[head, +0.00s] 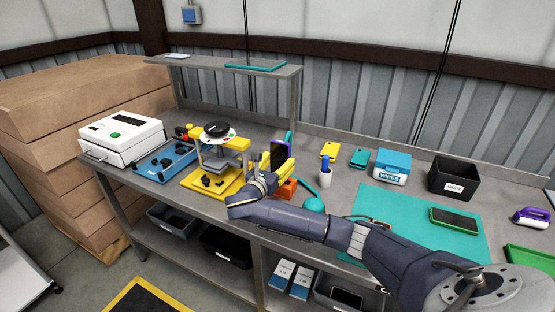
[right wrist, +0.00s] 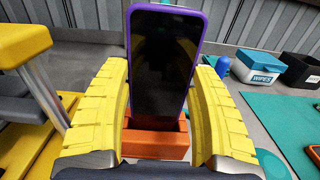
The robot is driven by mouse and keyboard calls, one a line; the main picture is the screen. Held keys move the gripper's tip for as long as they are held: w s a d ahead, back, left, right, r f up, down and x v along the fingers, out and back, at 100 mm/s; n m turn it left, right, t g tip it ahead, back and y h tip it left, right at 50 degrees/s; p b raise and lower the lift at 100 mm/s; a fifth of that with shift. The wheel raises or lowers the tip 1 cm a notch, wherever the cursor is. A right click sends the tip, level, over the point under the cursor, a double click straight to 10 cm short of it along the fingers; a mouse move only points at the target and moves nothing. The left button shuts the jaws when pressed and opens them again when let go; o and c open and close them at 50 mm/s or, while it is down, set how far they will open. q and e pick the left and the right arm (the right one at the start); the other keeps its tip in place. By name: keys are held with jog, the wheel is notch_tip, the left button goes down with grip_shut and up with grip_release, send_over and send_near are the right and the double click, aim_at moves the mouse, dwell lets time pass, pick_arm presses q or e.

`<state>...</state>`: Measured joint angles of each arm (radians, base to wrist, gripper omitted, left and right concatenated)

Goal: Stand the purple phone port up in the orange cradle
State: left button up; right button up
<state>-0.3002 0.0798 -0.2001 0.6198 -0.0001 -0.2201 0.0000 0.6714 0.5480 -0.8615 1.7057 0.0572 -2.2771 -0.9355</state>
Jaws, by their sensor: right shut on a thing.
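The purple-edged phone (head: 277,156) is upright, with its dark screen facing the right wrist camera (right wrist: 165,60). My right gripper (head: 277,168) has its yellow fingers on both sides of the phone and is shut on it. The orange cradle (head: 288,188) is at the phone's foot; it also shows in the right wrist view (right wrist: 152,145). The phone's lower end goes down behind the cradle's front lip and looks to be in its slot. Its very bottom is hidden, so I cannot tell whether it is fully seated. My left gripper is not in view.
A yellow stand (head: 228,182) with a round black-topped plate is close on the left. Beyond are a wipes box (head: 391,167), a black waste bin (head: 455,178) and a teal mat (head: 410,215) with another phone.

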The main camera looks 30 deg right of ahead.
aim_at(279, 150)
jog(key=shift+f, duration=2.5)
jog(key=shift+f, duration=0.35)
jog(key=o, duration=1.2)
jog(key=shift+o, duration=0.2)
jog(key=shift+r, duration=5.05)
